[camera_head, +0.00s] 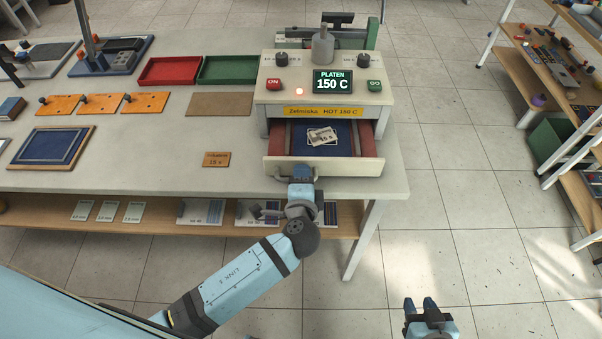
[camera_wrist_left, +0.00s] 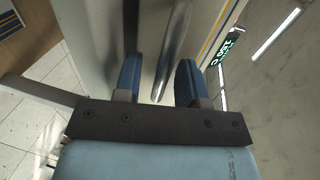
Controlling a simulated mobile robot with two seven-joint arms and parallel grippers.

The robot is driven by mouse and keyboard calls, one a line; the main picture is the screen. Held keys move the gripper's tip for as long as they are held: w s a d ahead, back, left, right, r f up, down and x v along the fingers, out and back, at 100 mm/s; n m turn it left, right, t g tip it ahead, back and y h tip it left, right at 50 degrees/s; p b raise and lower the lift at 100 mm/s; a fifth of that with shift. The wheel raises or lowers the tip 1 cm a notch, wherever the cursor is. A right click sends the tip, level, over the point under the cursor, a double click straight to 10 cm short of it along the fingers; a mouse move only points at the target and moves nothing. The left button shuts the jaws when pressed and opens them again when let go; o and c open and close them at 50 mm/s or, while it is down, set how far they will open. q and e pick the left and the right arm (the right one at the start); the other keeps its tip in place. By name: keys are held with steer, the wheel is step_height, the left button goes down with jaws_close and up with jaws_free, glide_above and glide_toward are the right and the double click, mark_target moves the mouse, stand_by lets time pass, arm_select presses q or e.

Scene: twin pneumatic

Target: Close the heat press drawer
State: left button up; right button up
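The heat press (camera_head: 318,95) stands at the right end of the table, its display reading "PLATEN 150 C". Its drawer (camera_head: 323,167) is pulled out toward me, with red sides and a blue bed. A printed card (camera_head: 322,136) lies on the bed. My left gripper (camera_head: 302,173) is at the drawer front, left of its middle. In the left wrist view its blue fingers (camera_wrist_left: 158,80) stand apart, with the metal handle bar (camera_wrist_left: 174,50) between them; contact is unclear. My right gripper (camera_head: 420,303) is low in the head view, fingers apart, empty, away from the table.
A red tray (camera_head: 169,71) and a green tray (camera_head: 229,70) lie left of the press, with a brown board (camera_head: 218,104) in front. A small label plate (camera_head: 217,159) lies near the front edge. Shelves (camera_head: 555,90) stand far right; the floor between is clear.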

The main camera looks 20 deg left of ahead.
mark_target(302, 143)
arm_select(q)
jaws_close()
steer(key=x, duration=0.3)
steer(key=r+x, duration=0.1)
steer(key=x, duration=0.3)
steer(key=r+x, duration=0.1)
steer(key=x, duration=0.3)
steer(key=shift+w+a+r+b, duration=0.1)
steer(key=shift+w+b, duration=0.2)
steer(key=shift+b, duration=0.1)
steer(key=shift+w+a, duration=0.15)
steer(key=shift+w, duration=0.2)
steer(key=shift+r, duration=0.25)
steer(key=shift+w+a, duration=0.1)
